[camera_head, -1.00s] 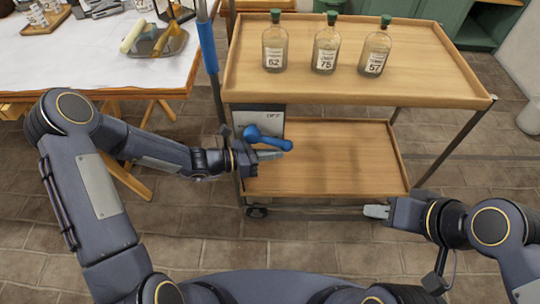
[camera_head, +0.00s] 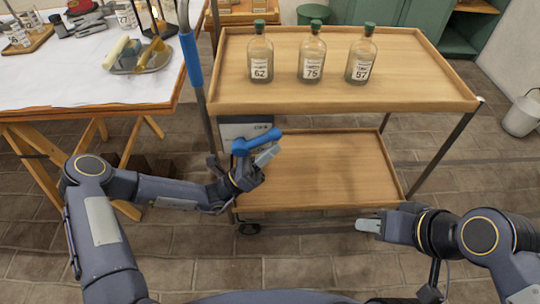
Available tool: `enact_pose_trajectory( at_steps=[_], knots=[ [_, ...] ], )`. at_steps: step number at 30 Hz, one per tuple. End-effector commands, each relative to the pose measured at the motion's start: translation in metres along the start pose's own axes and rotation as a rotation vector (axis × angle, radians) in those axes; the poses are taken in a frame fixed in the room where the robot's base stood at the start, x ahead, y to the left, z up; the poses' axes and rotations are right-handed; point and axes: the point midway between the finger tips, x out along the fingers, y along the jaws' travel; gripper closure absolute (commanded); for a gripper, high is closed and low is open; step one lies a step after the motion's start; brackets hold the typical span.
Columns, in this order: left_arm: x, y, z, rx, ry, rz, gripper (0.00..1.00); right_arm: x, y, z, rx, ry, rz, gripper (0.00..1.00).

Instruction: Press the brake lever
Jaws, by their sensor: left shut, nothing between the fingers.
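The blue brake lever (camera_head: 256,141) sticks out from a light panel (camera_head: 243,128) at the left end of the wooden cart (camera_head: 345,96). My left gripper (camera_head: 266,156) is shut and empty, with its fingertips just below the lever's right part. I cannot tell whether they touch it. My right gripper (camera_head: 368,226) is in front of the cart's lower right side, away from the lever. Its fingers look close together, but I cannot tell whether it is open or shut.
Several things bear on the room: three numbered bottles (camera_head: 312,57) with green caps stand on the cart's top tray. The lower shelf (camera_head: 330,172) is empty. A white-covered table (camera_head: 60,75) stands at left. A bucket (camera_head: 522,114) is at far right.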

Motion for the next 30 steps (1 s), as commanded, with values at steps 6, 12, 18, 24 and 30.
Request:
enact_pose_trajectory(
  at_steps=[6,12,18,24,30],
  knots=[
    [0.0028,-0.0024,0.0042,-0.023,-0.071,-0.022,1.0,0.0009,0.0004,0.0004,0.0,0.0,0.0,0.64],
    [0.004,-0.0031,0.006,-0.031,-0.096,-0.03,1.0,0.0011,0.0005,0.0005,0.0,0.0,0.0,0.64],
    [0.0046,-0.0035,0.0071,-0.031,-0.1,-0.032,1.0,0.001,0.0004,0.0005,0.0,0.0,0.0,0.64],
    [0.0051,-0.0037,0.0078,-0.03,-0.102,-0.033,1.0,0.0009,0.0004,0.0004,0.0,0.0,0.0,0.64],
    [-0.0032,-0.0006,-0.0001,-0.031,-0.102,-0.032,1.0,0.0067,0.0031,0.0034,0.0,0.0,0.0,0.64]
  ],
)
